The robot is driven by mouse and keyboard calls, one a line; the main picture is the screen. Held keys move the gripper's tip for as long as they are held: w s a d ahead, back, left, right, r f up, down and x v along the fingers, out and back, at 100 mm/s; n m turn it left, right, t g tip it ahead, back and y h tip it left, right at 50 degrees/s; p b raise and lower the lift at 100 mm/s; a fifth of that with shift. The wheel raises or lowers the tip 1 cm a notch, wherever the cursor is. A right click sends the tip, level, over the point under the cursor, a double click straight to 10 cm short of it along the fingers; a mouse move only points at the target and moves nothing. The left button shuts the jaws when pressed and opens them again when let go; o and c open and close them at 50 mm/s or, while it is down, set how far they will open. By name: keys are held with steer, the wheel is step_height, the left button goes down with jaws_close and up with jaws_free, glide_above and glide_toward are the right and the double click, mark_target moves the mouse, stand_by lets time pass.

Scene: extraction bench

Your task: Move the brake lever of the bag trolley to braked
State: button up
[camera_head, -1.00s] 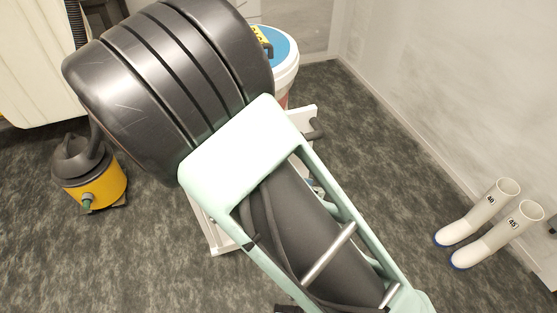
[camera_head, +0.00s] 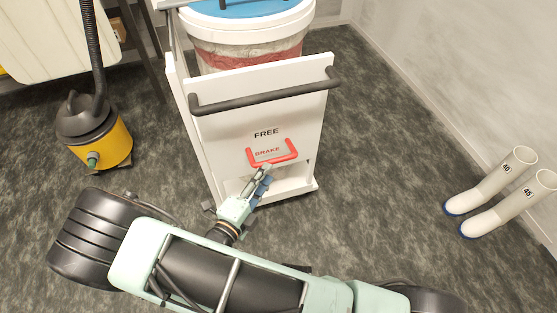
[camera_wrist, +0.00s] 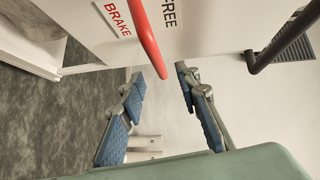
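The bag trolley (camera_head: 228,128) is a white cart with FREE and BRAKE printed on its front panel, FREE above BRAKE. Its brake lever (camera_head: 284,158) is a red U-shaped bar around the BRAKE word, its crossbar just below the word. My gripper (camera_head: 266,171) is right at the crossbar, reaching up from below. In the wrist view my gripper (camera_wrist: 160,71) is open, with its two blue-padded fingers apart. The red lever (camera_wrist: 145,37) shows there with one end between the fingertips in the picture. I cannot tell whether they touch.
A dark handle (camera_head: 265,97) crosses the trolley's front above the labels. A white bucket (camera_head: 250,52) with a blue top stands on the trolley. A yellow vacuum (camera_head: 105,143) is at left, and white boots (camera_head: 490,183) are at right. Carpet between trolley and boots is clear.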

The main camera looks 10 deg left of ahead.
mark_target(276, 162)
steer(key=b+x, duration=0.1)
steer(key=x, duration=0.7)
jaws_close()
